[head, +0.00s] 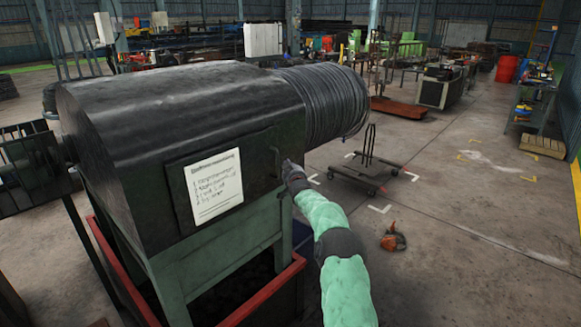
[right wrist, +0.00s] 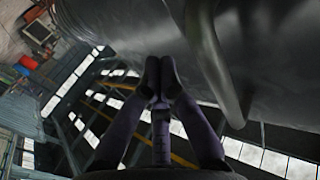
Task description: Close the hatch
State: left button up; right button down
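The hatch (head: 258,148) is a dark metal panel on the front of the machine's black housing (head: 150,110), with a white paper notice (head: 212,186) on it. It looks about flush with the housing; I cannot tell if a small gap is left. A curved handle (head: 277,163) sits near its right edge. My right gripper (head: 289,166) is just right of the handle. In the right wrist view, the fingertips of the right gripper (right wrist: 160,70) are together with nothing visible between them, and the handle (right wrist: 218,62) is to their right. My left gripper is out of view.
A drum wound with grey cable (head: 320,103) juts from the housing's right end. A green frame (head: 215,255) and red rail (head: 265,292) are below. A low wheeled cart (head: 367,172) and an orange item (head: 393,240) are on the floor. The right-hand floor is mostly clear.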

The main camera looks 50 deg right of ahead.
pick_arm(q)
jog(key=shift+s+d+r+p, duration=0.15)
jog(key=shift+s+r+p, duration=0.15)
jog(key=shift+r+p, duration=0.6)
pick_arm(e)
jog(key=s+d, duration=0.1)
jog(key=s, duration=1)
jog(key=shift+s, duration=0.2)
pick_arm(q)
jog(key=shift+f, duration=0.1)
pick_arm(e)
jog(key=shift+r, duration=0.1)
